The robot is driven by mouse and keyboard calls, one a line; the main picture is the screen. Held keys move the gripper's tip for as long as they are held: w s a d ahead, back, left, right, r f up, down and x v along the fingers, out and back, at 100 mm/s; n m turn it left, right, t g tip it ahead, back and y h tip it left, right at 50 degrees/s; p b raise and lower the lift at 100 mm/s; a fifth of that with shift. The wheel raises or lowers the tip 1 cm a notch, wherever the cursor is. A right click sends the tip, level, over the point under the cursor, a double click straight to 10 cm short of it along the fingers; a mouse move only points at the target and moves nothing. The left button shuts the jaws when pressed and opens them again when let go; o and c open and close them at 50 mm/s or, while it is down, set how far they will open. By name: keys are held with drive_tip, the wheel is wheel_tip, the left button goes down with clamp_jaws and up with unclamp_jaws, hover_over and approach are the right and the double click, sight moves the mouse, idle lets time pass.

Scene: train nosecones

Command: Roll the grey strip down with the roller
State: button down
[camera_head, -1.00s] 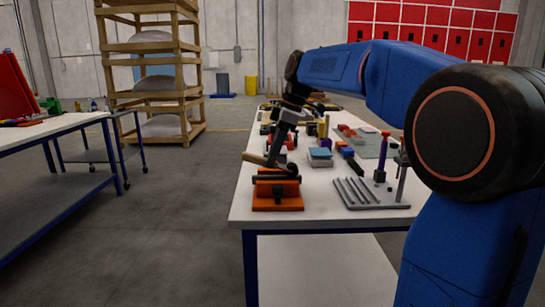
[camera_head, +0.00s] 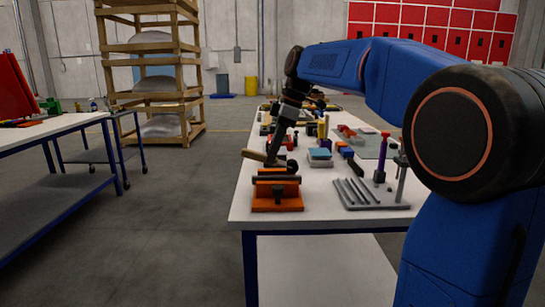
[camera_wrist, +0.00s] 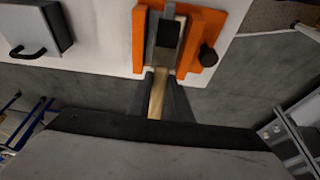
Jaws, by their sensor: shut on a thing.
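The roller is in my gripper, its tan wooden handle (camera_head: 255,156) sticking out to the left of the fingers in the head view. In the wrist view the handle (camera_wrist: 157,98) lies between the two dark fingers of my gripper (camera_wrist: 162,92). The roller's dark head (camera_wrist: 169,33) is over the orange fixture (camera_wrist: 206,25). The grey strip (camera_wrist: 152,42) shows beside and below the dark head, inside the fixture. In the head view my gripper (camera_head: 272,153) is just above the orange fixture (camera_head: 277,200). Whether the roller touches the strip cannot be told.
The fixture sits near the front left corner of the white table (camera_head: 240,208). To its right is a grey tray with several rods (camera_head: 357,192) and a purple tool (camera_head: 381,160). Several other parts stand behind. A grey block with a black handle (camera_wrist: 35,25) is left in the wrist view.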

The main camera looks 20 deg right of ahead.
drive_tip(key=shift+r, duration=2.4)
